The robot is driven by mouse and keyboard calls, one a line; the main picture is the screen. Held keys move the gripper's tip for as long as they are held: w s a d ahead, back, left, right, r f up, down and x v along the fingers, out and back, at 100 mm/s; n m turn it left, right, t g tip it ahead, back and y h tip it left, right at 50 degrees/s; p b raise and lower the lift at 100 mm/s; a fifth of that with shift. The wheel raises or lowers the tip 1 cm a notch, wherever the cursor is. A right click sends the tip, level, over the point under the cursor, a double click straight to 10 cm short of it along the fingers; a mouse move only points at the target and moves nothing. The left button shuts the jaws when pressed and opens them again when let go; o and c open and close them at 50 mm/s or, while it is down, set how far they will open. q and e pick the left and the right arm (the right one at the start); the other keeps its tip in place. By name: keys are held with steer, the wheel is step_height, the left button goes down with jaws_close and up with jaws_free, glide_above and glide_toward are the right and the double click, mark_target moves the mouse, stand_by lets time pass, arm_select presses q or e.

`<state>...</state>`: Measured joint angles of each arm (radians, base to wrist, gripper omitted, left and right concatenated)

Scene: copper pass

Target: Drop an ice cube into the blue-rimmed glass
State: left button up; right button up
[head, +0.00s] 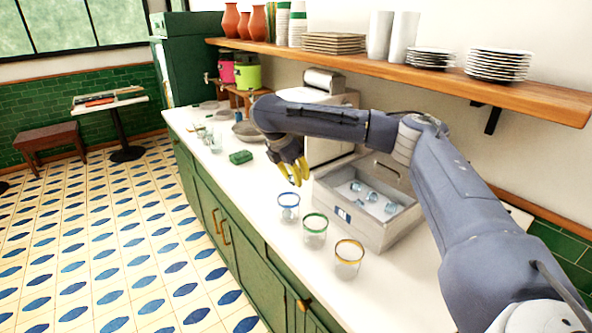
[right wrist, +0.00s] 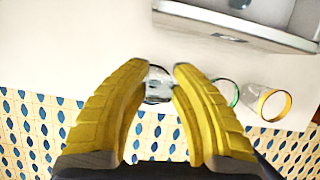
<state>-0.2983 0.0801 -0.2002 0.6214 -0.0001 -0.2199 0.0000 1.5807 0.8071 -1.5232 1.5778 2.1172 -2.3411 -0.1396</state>
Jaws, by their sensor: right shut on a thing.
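The blue-rimmed glass (head: 289,207) stands upright on the white counter, nearest the gripper in a row with a green-rimmed glass (head: 315,231) and an orange-rimmed glass (head: 348,260). My right gripper (head: 294,177) points down above and slightly behind the blue-rimmed glass. In the right wrist view its yellow fingers are shut on a small clear ice cube (right wrist: 158,75) at the tips. The blue-rimmed glass (right wrist: 157,96) shows behind the fingertips there, partly covered, so the cube's outline is hard to separate from it. My left gripper is not in view.
A metal ice bin (head: 337,214) with several ice cubes (head: 371,197) stands to the right of the gripper. A wooden shelf (head: 420,66) with dishes hangs above my right arm.

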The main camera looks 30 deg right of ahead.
steer(key=shift+f, duration=0.3)
steer(key=o, duration=0.9)
steer(key=shift+r, duration=0.1)
steer(key=v, duration=1.1)
steer(key=shift+a+r, duration=0.1)
steer(key=shift+r, duration=0.3)
